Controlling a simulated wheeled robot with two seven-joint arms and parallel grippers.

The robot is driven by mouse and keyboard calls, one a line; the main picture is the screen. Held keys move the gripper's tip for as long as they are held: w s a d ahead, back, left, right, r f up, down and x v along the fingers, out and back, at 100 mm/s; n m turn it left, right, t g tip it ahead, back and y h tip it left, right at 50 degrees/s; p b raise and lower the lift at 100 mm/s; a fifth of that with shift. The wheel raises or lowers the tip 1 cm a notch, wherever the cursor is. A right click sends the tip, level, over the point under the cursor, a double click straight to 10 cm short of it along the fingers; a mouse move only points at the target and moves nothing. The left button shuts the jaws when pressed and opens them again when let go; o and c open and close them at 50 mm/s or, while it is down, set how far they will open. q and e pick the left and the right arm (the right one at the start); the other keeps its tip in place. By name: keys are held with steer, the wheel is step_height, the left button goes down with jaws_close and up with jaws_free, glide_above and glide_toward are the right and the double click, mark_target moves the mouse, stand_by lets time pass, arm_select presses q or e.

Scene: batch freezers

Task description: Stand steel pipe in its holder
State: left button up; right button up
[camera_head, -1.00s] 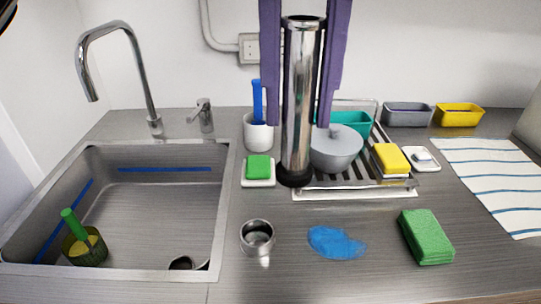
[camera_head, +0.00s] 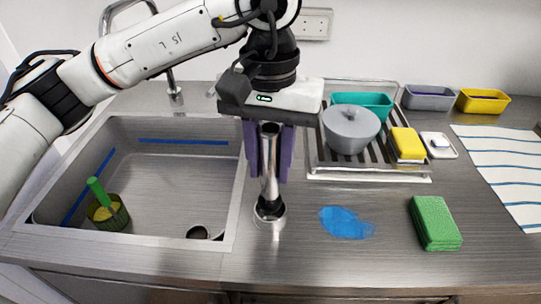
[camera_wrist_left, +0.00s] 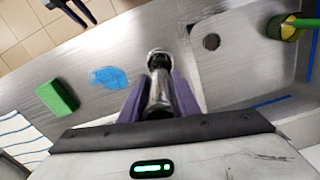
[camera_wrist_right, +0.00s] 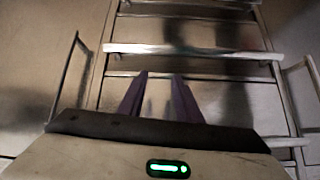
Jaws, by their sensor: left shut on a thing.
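The steel pipe (camera_head: 269,160) stands upright in the head view. My left gripper (camera_head: 269,170) is shut on its upper part, with a purple finger on each side. The holder (camera_head: 269,219), a small round steel cup, stands on the counter between the sink and the blue patch. The pipe's lower end is at the holder's mouth; how deep it sits is unclear. In the left wrist view the pipe (camera_wrist_left: 159,92) runs down to the holder (camera_wrist_left: 157,56). My right gripper (camera_wrist_right: 158,97) is open and empty in its wrist view, in front of drawer fronts with bar handles.
The sink (camera_head: 180,190) lies to the left, holding a green-handled brush in a pot (camera_head: 107,212). A blue patch (camera_head: 345,222) and green sponge (camera_head: 435,222) lie to the right. A striped cloth (camera_head: 500,170) lies further right.

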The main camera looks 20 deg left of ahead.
mark_target(270, 183)
arm_select(q)
steer(key=shift+f+b, duration=0.65)
steer(key=shift+f, duration=1)
steer(key=shift+b, duration=0.5)
steer(key=shift+f+b, duration=0.6)
steer(key=shift+f, duration=0.05)
steer(key=o, duration=0.7)
steer(key=shift+c, duration=0.2)
